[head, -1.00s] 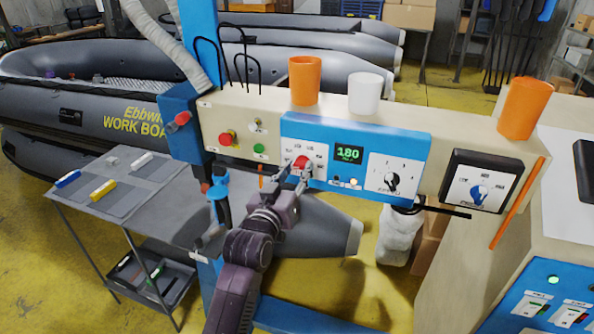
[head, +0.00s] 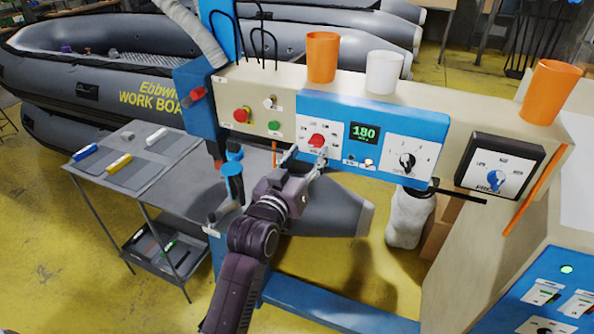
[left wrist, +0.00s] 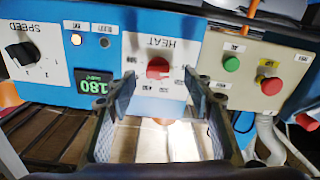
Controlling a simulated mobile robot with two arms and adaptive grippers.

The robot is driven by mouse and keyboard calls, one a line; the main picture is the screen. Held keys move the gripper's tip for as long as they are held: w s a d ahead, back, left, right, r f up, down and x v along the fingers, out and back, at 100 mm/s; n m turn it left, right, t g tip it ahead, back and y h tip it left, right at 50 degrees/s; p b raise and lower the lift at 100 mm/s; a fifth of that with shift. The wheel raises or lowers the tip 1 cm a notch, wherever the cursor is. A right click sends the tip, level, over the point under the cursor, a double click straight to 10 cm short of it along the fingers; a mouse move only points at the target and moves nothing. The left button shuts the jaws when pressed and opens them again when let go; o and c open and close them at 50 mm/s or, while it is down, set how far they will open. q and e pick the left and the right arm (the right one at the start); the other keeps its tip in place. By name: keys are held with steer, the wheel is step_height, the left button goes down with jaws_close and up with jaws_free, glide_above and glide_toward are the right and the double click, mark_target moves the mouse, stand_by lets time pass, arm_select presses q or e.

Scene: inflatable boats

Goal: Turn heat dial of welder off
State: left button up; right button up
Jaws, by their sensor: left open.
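The welder's heat dial (head: 317,141) is a red knob on a white plate, on the left of the blue control panel (head: 440,130). The left wrist view shows the plate upside down, marked HEAT, with the red dial (left wrist: 158,68) near its middle. I cannot clearly tell the dial's setting. My left gripper (head: 306,160) is open and empty, just below and in front of the dial. In the left wrist view its fingers (left wrist: 158,88) stand apart on either side of the dial, with a gap to it. My right gripper is not in view.
A green display (head: 364,134) reads 180, beside a black speed dial (head: 407,160). A red button (head: 241,115) and green button (head: 274,125) sit to the left. Orange cups (head: 322,57) and a white cup (head: 384,72) stand on top. A grey table (head: 145,180) is at left.

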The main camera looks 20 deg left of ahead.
arm_select(q)
steer(key=s, duration=0.9)
steer(key=shift+a, duration=0.15)
